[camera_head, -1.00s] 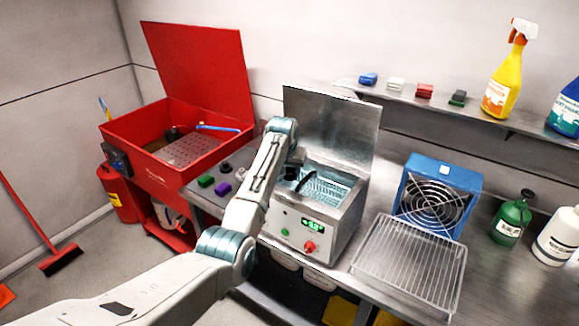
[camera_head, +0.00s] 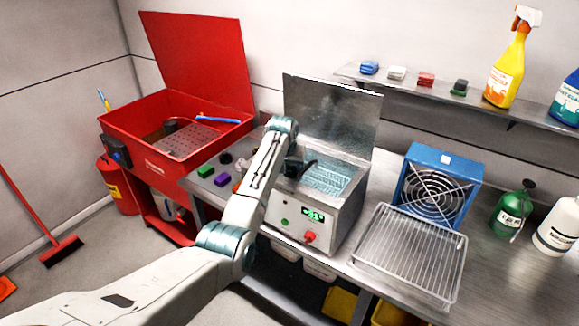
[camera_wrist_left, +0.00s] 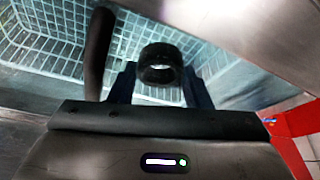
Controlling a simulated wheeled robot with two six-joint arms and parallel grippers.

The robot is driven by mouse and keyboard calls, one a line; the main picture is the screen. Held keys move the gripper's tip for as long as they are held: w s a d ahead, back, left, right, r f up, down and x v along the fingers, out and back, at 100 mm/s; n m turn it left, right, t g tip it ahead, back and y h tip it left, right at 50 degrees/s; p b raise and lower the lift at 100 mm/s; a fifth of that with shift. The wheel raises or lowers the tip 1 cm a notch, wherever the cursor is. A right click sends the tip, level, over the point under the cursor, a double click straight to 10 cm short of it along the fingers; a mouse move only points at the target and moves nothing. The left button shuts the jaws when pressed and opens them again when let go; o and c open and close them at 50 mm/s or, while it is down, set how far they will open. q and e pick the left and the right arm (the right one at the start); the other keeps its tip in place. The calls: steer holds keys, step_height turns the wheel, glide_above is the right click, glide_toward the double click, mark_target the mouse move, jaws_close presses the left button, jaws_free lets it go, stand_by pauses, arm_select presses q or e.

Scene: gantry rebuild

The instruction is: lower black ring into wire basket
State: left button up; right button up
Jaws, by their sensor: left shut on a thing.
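The black ring (camera_wrist_left: 160,64) is held between the two dark fingers of my left gripper (camera_wrist_left: 161,84) in the left wrist view. The wire basket (camera_wrist_left: 45,45) lies behind and below the ring there, inside the open steel tank. A dark handle-like bar (camera_wrist_left: 98,48) stands just left of the ring. In the head view, my left gripper (camera_head: 293,167) is over the left part of the tank, and the basket (camera_head: 327,180) shows to its right. The ring cannot be made out in the head view. How high the ring is above the basket floor is unclear.
The raised tank lid (camera_head: 333,120) stands behind the basket. A wire rack (camera_head: 410,255) and a blue fan unit (camera_head: 437,187) stand to the right.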

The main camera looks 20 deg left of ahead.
stand_by(0.3)
arm_select(q)
steer(key=shift+f+b, duration=0.35)
steer(key=shift+f, duration=0.4)
steer(key=shift+f, duration=0.55)
stand_by(0.4)
steer(key=o, duration=1.2)
steer(key=shift+c, duration=0.2)
